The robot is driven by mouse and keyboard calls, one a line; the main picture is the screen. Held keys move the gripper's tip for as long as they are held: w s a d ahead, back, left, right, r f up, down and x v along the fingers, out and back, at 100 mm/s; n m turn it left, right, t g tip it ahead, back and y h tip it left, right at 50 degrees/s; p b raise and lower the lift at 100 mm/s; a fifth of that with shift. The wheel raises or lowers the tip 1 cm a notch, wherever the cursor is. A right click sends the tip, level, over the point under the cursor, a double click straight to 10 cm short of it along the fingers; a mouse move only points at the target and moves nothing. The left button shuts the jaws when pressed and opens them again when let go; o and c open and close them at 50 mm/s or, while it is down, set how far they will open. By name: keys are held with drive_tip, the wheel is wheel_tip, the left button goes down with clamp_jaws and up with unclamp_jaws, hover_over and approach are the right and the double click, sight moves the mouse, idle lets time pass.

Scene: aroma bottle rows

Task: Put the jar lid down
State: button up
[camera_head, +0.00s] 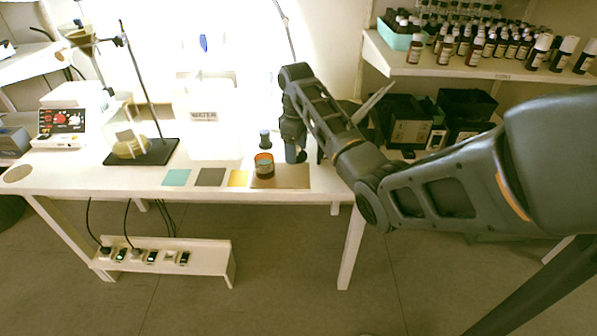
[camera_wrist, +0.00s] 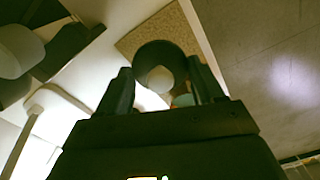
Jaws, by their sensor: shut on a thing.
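My gripper (camera_wrist: 162,78) is shut on the jar lid (camera_wrist: 150,52), a dark round piece between the two fingers in the wrist view, with a pale patch near its middle. In the head view my gripper (camera_head: 297,152) is low over the right part of the table, just right of a brown jar (camera_head: 264,168). The jar stands upright on a tan mat (camera_head: 295,178), and its top shows an orange rim. The mat (camera_wrist: 140,37) also shows behind the lid in the wrist view. Whether the lid touches the mat cannot be told.
A small dark bottle (camera_head: 265,138) stands behind the jar. Teal (camera_head: 176,178), grey (camera_head: 211,177) and yellow (camera_head: 238,178) squares lie left of the mat. A white container marked WATER (camera_head: 207,135) and a stand (camera_head: 142,152) are farther left. Dark boxes (camera_head: 408,122) are to the right.

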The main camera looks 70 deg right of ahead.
sight(296, 175)
drive_tip(key=shift+f, duration=3.6)
drive_tip(key=o, duration=1)
drive_tip(key=shift+f, duration=0.1)
wheel_tip(296, 175, up, 12)
drive_tip(key=shift+r, duration=0.15)
